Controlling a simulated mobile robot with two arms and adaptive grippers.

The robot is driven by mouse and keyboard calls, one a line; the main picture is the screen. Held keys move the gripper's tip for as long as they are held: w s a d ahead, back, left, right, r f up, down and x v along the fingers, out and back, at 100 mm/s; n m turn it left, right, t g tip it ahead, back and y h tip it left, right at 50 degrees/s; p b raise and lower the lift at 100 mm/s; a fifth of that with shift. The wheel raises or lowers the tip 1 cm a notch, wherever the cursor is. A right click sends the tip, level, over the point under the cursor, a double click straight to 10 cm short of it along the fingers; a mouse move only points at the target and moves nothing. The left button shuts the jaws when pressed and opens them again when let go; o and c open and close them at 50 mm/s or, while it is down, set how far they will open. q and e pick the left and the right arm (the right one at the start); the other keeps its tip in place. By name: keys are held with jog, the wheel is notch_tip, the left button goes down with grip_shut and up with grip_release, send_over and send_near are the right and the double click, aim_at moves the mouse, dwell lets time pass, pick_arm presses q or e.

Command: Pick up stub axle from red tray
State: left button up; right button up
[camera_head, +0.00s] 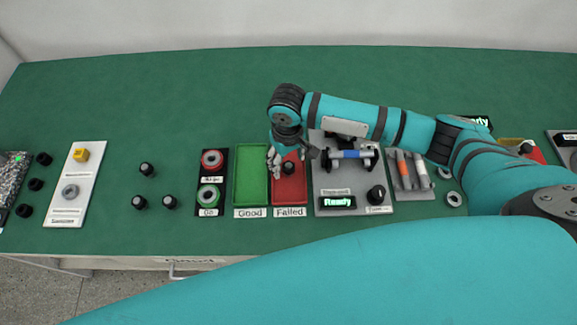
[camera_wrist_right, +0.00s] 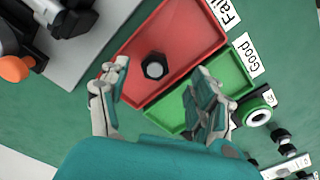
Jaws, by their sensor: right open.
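The stub axle (camera_wrist_right: 154,66) is a small black piece standing in the red tray (camera_wrist_right: 190,50), nearer one end of it. In the head view the stub axle (camera_head: 289,167) shows as a dark round spot in the red tray (camera_head: 290,197) labelled Failed. My right gripper (camera_wrist_right: 160,92) is open and empty, with its fingers spread on either side of the tray area. In the head view my right gripper (camera_head: 277,160) hangs over the border of the green and red trays. I cannot tell its exact height above the stub axle. My left gripper does not show.
The green tray (camera_head: 250,177), labelled Good, is empty beside the red tray. A grey test station (camera_head: 325,180) with a Ready display stands right of it. Red and green buttons (camera_head: 211,178) lie left. Several black pieces (camera_head: 146,169) stand further left. The table behind is clear.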

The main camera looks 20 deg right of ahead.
aim_at(288, 165)
jog(key=f, duration=0.4)
jog(key=shift+w+d+f+p, duration=0.15)
jog(key=shift+w+d+p, duration=0.1)
jog(key=shift+p, duration=0.1)
jog(key=shift+c, duration=0.5)
grip_shut()
